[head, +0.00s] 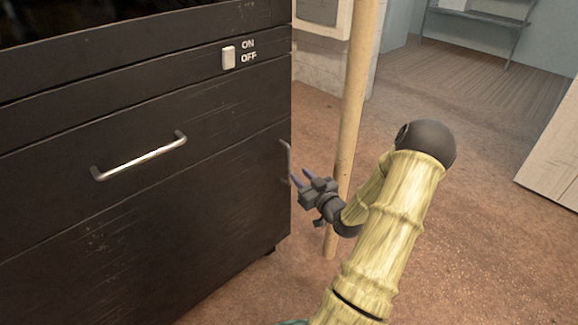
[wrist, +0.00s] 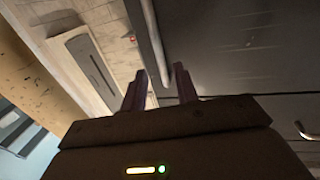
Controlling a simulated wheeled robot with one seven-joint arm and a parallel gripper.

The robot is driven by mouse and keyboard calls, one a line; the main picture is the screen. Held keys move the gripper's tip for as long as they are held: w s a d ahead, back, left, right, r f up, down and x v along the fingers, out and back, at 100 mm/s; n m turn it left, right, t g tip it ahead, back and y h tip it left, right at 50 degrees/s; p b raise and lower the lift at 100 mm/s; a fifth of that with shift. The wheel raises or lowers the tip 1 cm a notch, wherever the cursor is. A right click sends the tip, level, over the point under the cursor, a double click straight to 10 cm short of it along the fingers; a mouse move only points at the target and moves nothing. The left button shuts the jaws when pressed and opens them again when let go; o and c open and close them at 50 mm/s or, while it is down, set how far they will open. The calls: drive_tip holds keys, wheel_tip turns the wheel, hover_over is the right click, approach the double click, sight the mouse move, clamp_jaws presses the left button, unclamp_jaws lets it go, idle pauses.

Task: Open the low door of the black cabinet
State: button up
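The black cabinet (head: 60,130) fills the left of the head view. Its low door (head: 190,240) lies flush below a seam and looks shut. A thin upright handle (head: 287,165) stands at the door's right edge; in the wrist view it is a long bar (wrist: 147,35). My gripper (head: 300,178) is just right of this handle, tips toward it. In the wrist view my gripper (wrist: 161,72) is open, two dark fingers apart. The bar's near end appears between the fingertips; I cannot tell whether it is inside the grip or touching.
Above the door is a panel with a horizontal metal handle (head: 140,158), and an ON/OFF switch (head: 228,57) sits higher. A wooden pole (head: 352,100) stands close behind my gripper. Brown floor (head: 490,220) is open at right, with a pale panel (head: 556,150) at the far right.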

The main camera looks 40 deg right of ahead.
drive_tip(key=b, duration=0.2)
hover_over(289, 182)
drive_tip(key=shift+w+d, duration=0.2)
drive_tip(key=shift+w, duration=0.15)
drive_tip(key=shift+c, duration=0.4)
clamp_jaws()
